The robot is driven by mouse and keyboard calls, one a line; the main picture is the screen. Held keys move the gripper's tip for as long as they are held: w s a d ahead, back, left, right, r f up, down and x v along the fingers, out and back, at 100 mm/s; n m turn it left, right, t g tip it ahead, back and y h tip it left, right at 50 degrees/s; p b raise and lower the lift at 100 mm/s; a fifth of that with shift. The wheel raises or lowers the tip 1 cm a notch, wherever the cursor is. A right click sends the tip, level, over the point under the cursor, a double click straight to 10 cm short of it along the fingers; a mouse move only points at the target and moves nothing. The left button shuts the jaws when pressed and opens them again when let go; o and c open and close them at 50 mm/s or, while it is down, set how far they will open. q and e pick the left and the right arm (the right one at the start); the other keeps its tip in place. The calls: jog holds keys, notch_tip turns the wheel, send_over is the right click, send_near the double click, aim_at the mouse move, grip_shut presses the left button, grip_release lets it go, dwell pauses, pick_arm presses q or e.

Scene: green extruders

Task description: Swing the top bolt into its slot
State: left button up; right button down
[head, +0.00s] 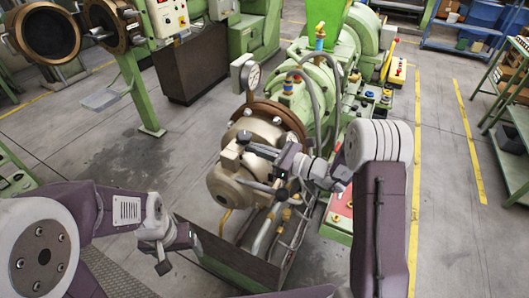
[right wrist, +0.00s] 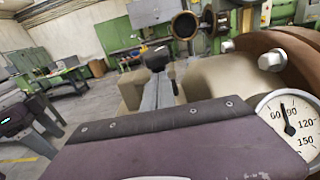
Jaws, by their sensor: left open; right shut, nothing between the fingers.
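The beige die head (head: 230,185) sits against a brown flange ring (head: 272,112) at the front of the green extruder; both also show in the right wrist view, as the die head (right wrist: 215,78) and the ring (right wrist: 295,48). My right gripper (head: 256,150) is shut and empty, close over the upper part of the die head. Its narrow grey fingers with a dark tip (right wrist: 157,62) show in the right wrist view. A dark rod (head: 252,184) lies below it. I cannot tell which part is the top bolt, or its slot. My left gripper (head: 165,262) is open, low and apart from the die head.
A round gauge (head: 251,75) stands behind the ring and shows close by in the right wrist view (right wrist: 290,125). Pipes (head: 262,232) and a green frame lie under the die head. A red and white panel (head: 340,212) is at its right. The floor left of it is clear.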

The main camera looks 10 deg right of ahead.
pick_arm(q)
jog(key=shift+s+d, duration=0.1)
jog(key=shift+d, duration=0.05)
pick_arm(e)
jog(key=shift+w+a+r, duration=0.1)
jog(key=shift+a+r, duration=0.05)
pick_arm(q)
jog(key=shift+s+d+r, duration=0.15)
jog(key=shift+d, duration=0.25)
pick_arm(e)
jog(key=shift+w+r, duration=0.15)
jog(key=shift+r, duration=0.2)
